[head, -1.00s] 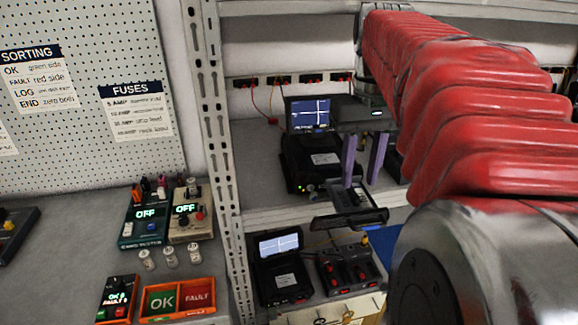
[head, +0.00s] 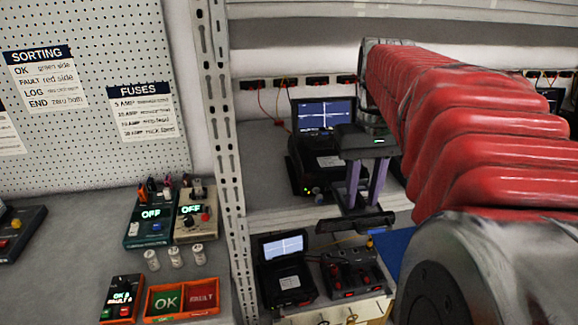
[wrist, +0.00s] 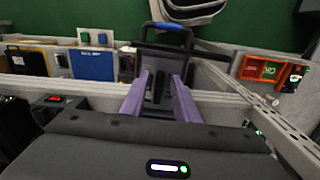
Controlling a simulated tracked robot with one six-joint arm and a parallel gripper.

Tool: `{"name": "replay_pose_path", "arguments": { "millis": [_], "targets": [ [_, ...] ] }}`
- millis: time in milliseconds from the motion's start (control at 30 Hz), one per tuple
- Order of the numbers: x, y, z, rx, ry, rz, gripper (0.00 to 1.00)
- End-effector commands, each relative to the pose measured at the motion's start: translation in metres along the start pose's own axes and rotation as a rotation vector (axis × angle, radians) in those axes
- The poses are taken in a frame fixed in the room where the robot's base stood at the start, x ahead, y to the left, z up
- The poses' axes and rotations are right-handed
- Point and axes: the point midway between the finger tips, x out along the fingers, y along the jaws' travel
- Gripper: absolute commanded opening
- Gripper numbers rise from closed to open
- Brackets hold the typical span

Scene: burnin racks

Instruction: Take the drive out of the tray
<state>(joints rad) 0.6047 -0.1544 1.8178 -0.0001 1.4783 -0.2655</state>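My gripper (head: 364,206) has two purple fingers pointing down at the front edge of the middle shelf. In the wrist view the fingers (wrist: 157,82) stand apart, on either side of a dark slotted body, which seems to be the drive (wrist: 157,88) in its tray. I cannot tell whether they touch it. The black tray (head: 357,222) sticks out past the shelf edge; in the wrist view its handle frame (wrist: 166,27) lies beyond the fingertips. The drive is mostly hidden by the fingers in the head view.
A black tester with a lit screen (head: 325,115) stands left of my gripper. A second tester (head: 283,270) and a red-buttoned box (head: 352,272) are below. A rack post (head: 222,140) stands left. The orange OK/FAULT bin (head: 183,300) is on the left bench.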

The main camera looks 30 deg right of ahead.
Motion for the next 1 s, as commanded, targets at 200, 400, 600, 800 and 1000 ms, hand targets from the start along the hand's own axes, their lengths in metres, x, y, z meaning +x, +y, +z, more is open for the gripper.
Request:
{"name": "replay_pose_path", "arguments": {
  "millis": [200, 400, 600, 800, 1000],
  "targets": [
    [0.0, 0.0, 0.0, 0.0, 0.0, 0.0, 0.12],
    [0.0, 0.0, 0.0, 0.0, 0.0, 0.0, 0.0],
    [0.0, 0.0, 0.0, 0.0, 0.001, 0.0, 0.0],
    [-0.001, 0.0, 0.0, 0.0, 0.001, 0.0, 0.0],
    [-0.012, 0.0, -0.001, -0.001, 0.003, 0.001, 0.0]
  ]
}}
